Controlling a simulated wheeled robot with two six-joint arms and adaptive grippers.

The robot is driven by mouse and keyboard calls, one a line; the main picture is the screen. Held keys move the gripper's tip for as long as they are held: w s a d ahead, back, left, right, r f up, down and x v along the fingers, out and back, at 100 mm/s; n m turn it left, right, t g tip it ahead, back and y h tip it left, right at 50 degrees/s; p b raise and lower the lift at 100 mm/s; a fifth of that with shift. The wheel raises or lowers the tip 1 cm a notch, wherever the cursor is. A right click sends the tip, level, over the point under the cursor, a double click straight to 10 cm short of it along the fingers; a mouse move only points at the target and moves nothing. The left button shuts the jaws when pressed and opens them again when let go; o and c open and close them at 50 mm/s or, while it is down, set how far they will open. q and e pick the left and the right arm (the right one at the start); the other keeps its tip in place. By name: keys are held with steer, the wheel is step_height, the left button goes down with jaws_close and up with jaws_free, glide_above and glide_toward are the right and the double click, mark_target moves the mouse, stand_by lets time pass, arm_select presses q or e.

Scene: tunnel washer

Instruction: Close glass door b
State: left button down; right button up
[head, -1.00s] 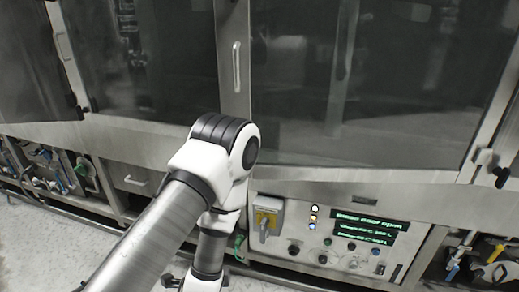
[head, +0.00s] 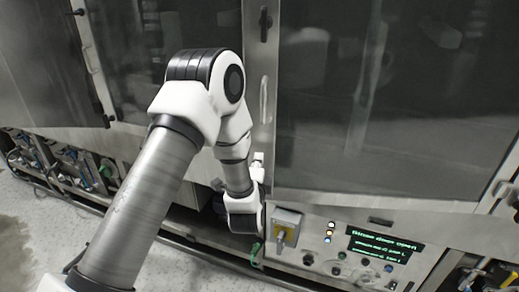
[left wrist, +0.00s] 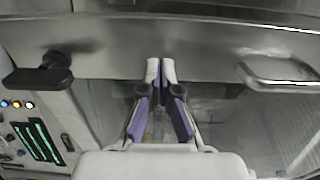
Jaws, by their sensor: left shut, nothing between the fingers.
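A large framed glass door (head: 390,110) fills the right of the head view, with a metal handle (head: 263,100) on its left frame. No letter marks it as b, and I cannot tell how far it stands open. My left gripper (head: 258,160) is below that handle, in front of the frame. In the left wrist view its two fingers (left wrist: 160,70) are together and empty, pointing at the metal frame bar (left wrist: 210,50). The handle (left wrist: 280,75) shows to their right, apart from them. A black latch (left wrist: 40,72) is to their left. My right gripper is not in view.
A control panel (head: 350,228) with a yellow switch and green display reading "Rinse door open" is below the door. Pipes and valves (head: 75,165) line the lower left above the floor.

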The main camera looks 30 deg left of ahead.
arm_select(q)
steer(key=shift+p+x, duration=0.3)
steer(key=shift+x, duration=0.75)
steer(key=shift+w+a+f, duration=0.15)
steer(key=shift+w, duration=0.2)
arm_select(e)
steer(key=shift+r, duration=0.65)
